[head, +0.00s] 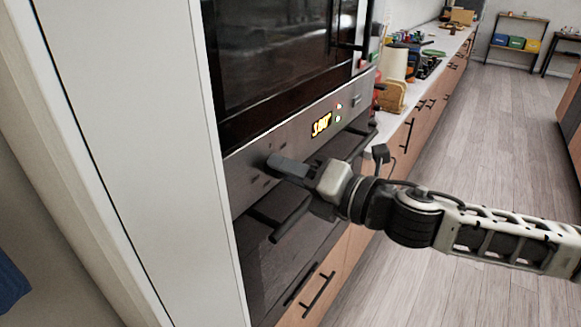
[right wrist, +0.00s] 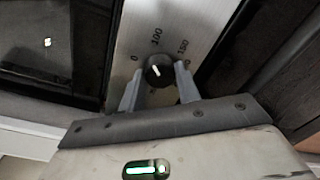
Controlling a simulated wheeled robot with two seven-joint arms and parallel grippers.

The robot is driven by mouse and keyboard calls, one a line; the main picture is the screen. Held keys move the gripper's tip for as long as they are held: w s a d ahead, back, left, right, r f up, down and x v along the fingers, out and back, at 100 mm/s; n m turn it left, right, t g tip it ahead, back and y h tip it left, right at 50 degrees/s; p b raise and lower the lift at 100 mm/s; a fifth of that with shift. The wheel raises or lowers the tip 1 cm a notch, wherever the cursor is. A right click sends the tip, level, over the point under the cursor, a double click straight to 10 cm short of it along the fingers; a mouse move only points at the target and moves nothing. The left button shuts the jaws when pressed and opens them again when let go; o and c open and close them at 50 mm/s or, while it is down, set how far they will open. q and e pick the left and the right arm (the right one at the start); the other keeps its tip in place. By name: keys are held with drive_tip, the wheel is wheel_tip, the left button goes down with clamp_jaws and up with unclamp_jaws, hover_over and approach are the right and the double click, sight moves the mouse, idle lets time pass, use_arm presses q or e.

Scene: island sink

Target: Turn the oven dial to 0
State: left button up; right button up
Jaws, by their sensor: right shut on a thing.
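The oven dial (right wrist: 158,70) is a round black knob with a short white mark, on a brushed metal panel. In the right wrist view, 0 is printed to its left, 100 above and 150 to its upper right. My right gripper (right wrist: 159,78) is shut on the dial, with one grey finger on each side. In the head view, the right gripper (head: 276,164) reaches in from the right to the oven's control panel (head: 243,162) and hides the dial. The lit display (head: 321,125) seems to read about 300. My left gripper is not in view.
A dark oven door with a bar handle (head: 290,219) lies just below the panel, close under my right gripper. A dark glass appliance (head: 275,60) is above. A tall white panel (head: 135,130) stands at left. The wooden floor (head: 480,130) at right is clear.

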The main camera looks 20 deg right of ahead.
drive_tip(key=n, duration=0.4)
drive_tip(key=shift+n, duration=2)
drive_tip(key=shift+f, duration=0.1)
drive_tip(key=o, duration=1)
